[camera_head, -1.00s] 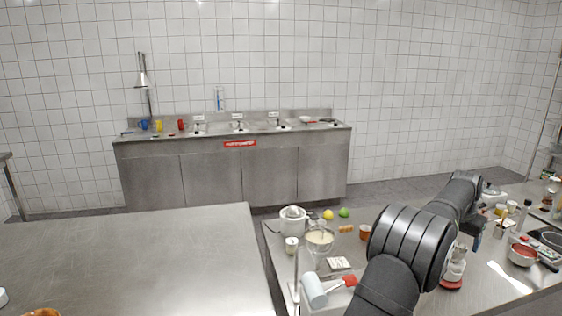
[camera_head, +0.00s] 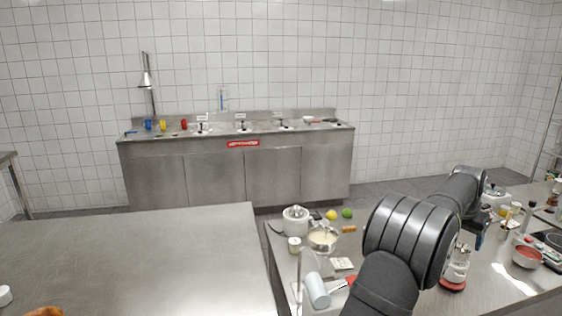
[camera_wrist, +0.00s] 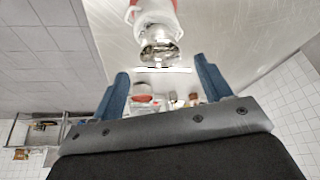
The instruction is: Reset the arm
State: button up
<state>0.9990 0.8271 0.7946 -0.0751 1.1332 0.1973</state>
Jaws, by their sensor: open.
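My arm reaches in from the bottom right of the head view, over the right-hand steel counter (camera_head: 505,296). My gripper (camera_head: 480,240) is at its far end, small and partly hidden by my arm. In the wrist view my gripper (camera_wrist: 162,76) shows two blue fingers spread apart with nothing held between them. A red and white appliance with a shiny clear part (camera_wrist: 158,38) lies beyond the fingers in the wrist view. A red and white appliance (camera_head: 455,272) also stands on the counter beside my arm in the head view.
A white juicer (camera_head: 295,218), a bowl (camera_head: 322,238), a lemon (camera_head: 331,214), a lime (camera_head: 347,213) and a pale blue cylinder (camera_head: 317,290) stand left of my arm. A red-filled pan (camera_head: 527,257) is at right. The left steel table (camera_head: 130,255) is mostly bare.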

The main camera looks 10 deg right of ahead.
aim_at(461, 249)
jog(key=w+v, duration=0.1)
jog(key=v, duration=0.4)
jog(key=x, duration=0.7)
jog(key=s+x, duration=0.1)
jog(key=x, duration=0.3)
jog(key=shift+d+f, duration=0.1)
jog(key=shift+f, duration=0.1)
notch_tip(461, 249, up, 4)
jog(key=shift+f, duration=0.1)
jog(key=s+r, duration=1.2)
jog(key=w+a+r+n+t+y, duration=0.1)
jog(key=w+a+n, duration=0.6)
jog(key=w+a, duration=2.2)
jog(key=a+t, duration=0.1)
jog(key=a, duration=0.3)
jog(key=shift+w+y, duration=0.35)
jog(key=shift+y, duration=0.05)
